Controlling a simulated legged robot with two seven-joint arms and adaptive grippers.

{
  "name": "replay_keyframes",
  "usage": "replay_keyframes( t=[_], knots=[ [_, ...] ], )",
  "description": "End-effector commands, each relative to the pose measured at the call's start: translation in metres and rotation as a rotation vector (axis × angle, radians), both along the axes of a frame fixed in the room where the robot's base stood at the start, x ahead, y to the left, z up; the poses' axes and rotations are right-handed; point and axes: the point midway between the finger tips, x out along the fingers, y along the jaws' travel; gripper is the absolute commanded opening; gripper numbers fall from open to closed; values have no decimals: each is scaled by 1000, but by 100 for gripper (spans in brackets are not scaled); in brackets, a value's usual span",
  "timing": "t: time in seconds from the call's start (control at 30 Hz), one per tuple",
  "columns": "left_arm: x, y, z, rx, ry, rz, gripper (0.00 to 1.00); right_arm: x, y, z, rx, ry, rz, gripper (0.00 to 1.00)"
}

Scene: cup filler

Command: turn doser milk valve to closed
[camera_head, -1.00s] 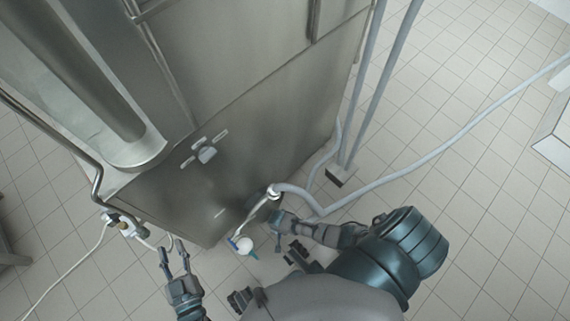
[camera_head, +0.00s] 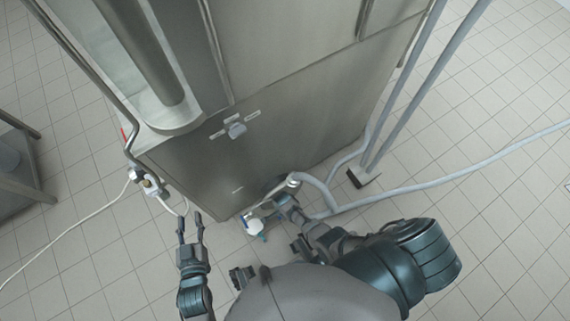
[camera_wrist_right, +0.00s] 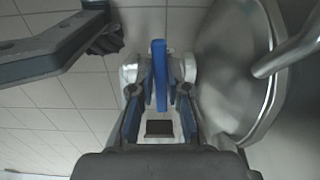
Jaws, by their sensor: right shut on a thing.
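The milk valve's blue handle (camera_wrist_right: 158,72) stands between the fingers of my right gripper (camera_wrist_right: 159,98) in the right wrist view. The fingers are shut on it, with pale metal valve parts on both sides. In the head view my right gripper (camera_head: 272,208) is at the low outlet of the steel machine, beside a white rounded part with a teal tip (camera_head: 254,226). The hand hides much of the valve there. My left gripper (camera_head: 190,222) is open and empty, left of the machine's lower corner, with its two fingers pointing up in the picture.
A grey hose (camera_head: 440,181) runs right across the tiled floor. A brass and white fitting (camera_head: 148,183) with a cable is at left. Floor at lower right is clear.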

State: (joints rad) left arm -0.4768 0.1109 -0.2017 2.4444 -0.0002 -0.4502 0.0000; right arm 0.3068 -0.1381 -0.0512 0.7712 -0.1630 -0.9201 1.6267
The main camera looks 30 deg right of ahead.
Motion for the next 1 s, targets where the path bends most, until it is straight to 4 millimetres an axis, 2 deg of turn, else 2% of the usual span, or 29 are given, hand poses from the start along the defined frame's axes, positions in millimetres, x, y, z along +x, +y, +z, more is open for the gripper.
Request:
replay_keyframes(
  t=[0.63, 0.67, 0.73, 0.77, 1.0],
  knots=[
    [1, -1, 1, -4, -10, -1, 38, 0, 1, -2, 1, 4, -53, 0],
    [1, -1, 1, -4, -10, -1, 38, 0, 1, -2, 1, 4, -53, 20],
    [1, -1, 1, -4, -11, -1, 38, 0, 1, -2, 2, 3, -53, 38],
    [1, -1, 1, -4, -11, -1, 38, 1, 1, -2, 2, 3, -52, 41],
    [2, -1, 2, -3, -14, 0, 38, 2, 0, 0, 0, 0, -51, 41]
  ],
)
